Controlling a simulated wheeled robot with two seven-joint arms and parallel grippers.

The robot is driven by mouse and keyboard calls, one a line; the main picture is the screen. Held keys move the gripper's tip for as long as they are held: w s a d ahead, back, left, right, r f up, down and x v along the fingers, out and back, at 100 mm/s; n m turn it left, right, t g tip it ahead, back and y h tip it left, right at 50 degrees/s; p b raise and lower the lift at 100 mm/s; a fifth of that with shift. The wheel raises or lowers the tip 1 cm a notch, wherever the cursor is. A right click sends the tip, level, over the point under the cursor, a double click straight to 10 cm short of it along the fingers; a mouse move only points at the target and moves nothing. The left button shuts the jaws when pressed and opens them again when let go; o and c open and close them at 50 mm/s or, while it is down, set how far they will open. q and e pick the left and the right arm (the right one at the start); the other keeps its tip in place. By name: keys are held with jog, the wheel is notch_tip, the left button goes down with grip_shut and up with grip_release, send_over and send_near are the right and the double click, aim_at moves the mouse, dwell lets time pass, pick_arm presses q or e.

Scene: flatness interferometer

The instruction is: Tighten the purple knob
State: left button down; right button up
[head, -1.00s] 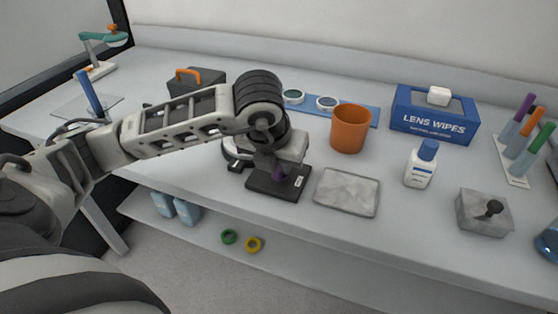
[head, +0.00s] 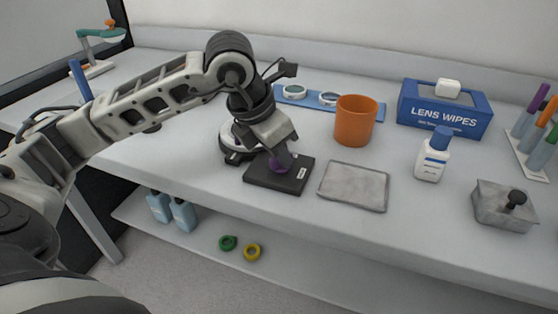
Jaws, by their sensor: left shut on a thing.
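The purple knob (head: 279,165) sits on a black block-shaped base (head: 270,182) with a small white label, near the front of the bench. My left gripper (head: 280,158) comes down on the knob from above and is shut on it. A round white and dark fixture (head: 234,148) stands just behind the base, partly covered by my arm. My right gripper is not in view.
A grey flat plate (head: 353,186) lies right of the base. An orange cup (head: 355,121), a white bottle with blue cap (head: 433,155), a LENS WIPES box (head: 443,110) and a grey block with black knob (head: 503,206) stand farther right. The bench's front edge is close.

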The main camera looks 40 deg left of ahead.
pick_arm(q)
jog(key=m, duration=0.2)
jog(key=m+h+b, duration=0.1)
jog(key=shift+w+a+m+g, duration=0.1)
jog(key=shift+w+m+g, duration=0.05)
jog(key=shift+m+g, duration=0.2)
jog(key=shift+m+g+h+b, duration=0.3)
jog(key=shift+m+h, duration=0.1)
jog(key=shift+m, duration=0.55)
jog(key=m, duration=0.2)
jog(key=m+g+h, duration=0.1)
jog(key=m, duration=0.1)
jog(key=shift+w+a+r+m+g, duration=0.1)
jog(key=shift+m+g, duration=0.15)
jog(key=shift+m, duration=0.15)
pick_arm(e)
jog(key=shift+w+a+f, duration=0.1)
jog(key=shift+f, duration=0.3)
pick_arm(q)
jog(key=c, duration=1.4)
grip_release()
